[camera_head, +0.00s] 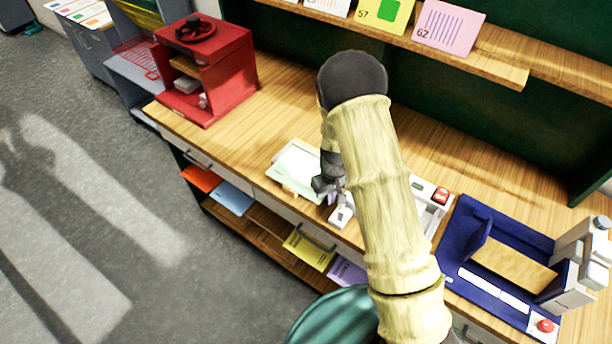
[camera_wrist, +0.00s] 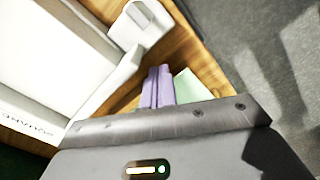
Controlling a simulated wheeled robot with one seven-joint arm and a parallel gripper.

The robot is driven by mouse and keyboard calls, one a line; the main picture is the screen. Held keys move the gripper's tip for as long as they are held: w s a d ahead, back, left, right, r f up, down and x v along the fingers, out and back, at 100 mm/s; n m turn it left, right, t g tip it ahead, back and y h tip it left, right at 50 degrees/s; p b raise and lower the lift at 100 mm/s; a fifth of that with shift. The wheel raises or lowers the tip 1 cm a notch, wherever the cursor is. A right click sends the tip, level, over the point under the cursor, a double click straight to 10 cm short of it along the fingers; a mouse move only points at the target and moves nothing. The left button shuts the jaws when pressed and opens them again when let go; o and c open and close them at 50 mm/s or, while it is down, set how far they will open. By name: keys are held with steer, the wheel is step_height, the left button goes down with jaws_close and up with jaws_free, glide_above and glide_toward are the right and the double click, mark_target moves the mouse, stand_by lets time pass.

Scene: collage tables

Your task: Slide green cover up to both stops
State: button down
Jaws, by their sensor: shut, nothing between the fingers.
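My gripper (camera_head: 337,191) is low over the bench near the cover's right end, partly hidden by my arm. In the wrist view its lilac fingertips (camera_wrist: 158,84) are together with nothing between them. Whether they touch the green piece I cannot tell. The two stops cannot be clearly identified.
A white block (camera_wrist: 132,27) stands close beyond the fingers. A white device with a red button (camera_head: 440,196) is right of my arm. A blue fixture (camera_head: 464,220) stands farther right, and a red press (camera_head: 232,72) at the left. Bench stretches between press and cover are clear.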

steer(key=shift+f, duration=0.45)
steer(key=shift+w+a, duration=0.45)
steer(key=shift+a, duration=0.25)
stand_by(0.4)
steer(key=shift+s+d, duration=0.35)
steer(key=shift+d, duration=0.15)
steer(key=shift+r, duration=0.2)
step_height(320, 180, up, 7)
steer(key=p, duration=0.4)
steer(key=shift+f, duration=0.15)
